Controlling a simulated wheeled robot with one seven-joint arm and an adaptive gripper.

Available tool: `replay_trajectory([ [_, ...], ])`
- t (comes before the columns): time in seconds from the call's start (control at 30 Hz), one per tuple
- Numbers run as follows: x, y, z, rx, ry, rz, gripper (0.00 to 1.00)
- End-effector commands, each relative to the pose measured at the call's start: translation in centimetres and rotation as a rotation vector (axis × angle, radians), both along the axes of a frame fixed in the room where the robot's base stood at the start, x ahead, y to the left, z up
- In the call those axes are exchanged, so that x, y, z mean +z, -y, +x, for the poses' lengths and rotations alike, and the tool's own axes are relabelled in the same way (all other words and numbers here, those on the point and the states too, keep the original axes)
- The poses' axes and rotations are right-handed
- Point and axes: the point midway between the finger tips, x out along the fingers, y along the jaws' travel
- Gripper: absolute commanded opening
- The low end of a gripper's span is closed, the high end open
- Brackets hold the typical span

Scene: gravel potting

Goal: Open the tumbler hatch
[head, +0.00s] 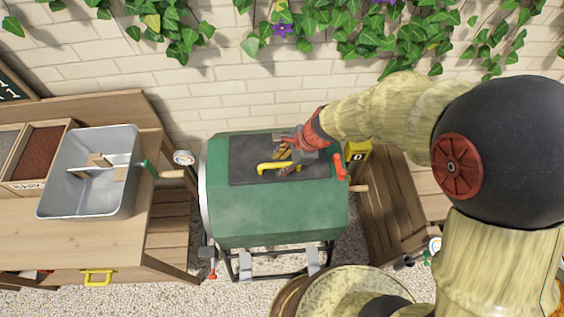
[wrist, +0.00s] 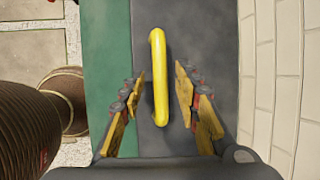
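The tumbler (head: 275,210) is a green drum on a dark metal frame in the middle of the head view. Its hatch (head: 245,155) is a dark grey panel on top, lying flush with the drum as far as I can see. A yellow bar handle (head: 279,167) is on the hatch. In the wrist view the handle (wrist: 159,75) stands upright in the picture, between the fingers. My gripper (wrist: 160,90) is open, with one finger on each side of the handle and a visible gap on both sides. In the head view my gripper (head: 288,155) is over the hatch.
A grey metal tub (head: 90,200) stands on the wooden bench at left, beside a box of reddish material (head: 40,150). A red lever (head: 340,168) and a yellow box (head: 357,152) are at the drum's right. A brick wall with ivy is behind.

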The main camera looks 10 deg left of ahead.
Motion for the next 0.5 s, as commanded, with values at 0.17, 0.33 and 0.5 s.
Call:
replay_trajectory([
  [0.17,0.05,-0.01,0.01,0.0,0.0,0.0,0.32],
  [0.33,0.05,0.0,0.0,0.0,0.0,0.0,0.22],
  [0.5,0.05,0.0,0.0,0.0,0.0,0.0,0.12],
])
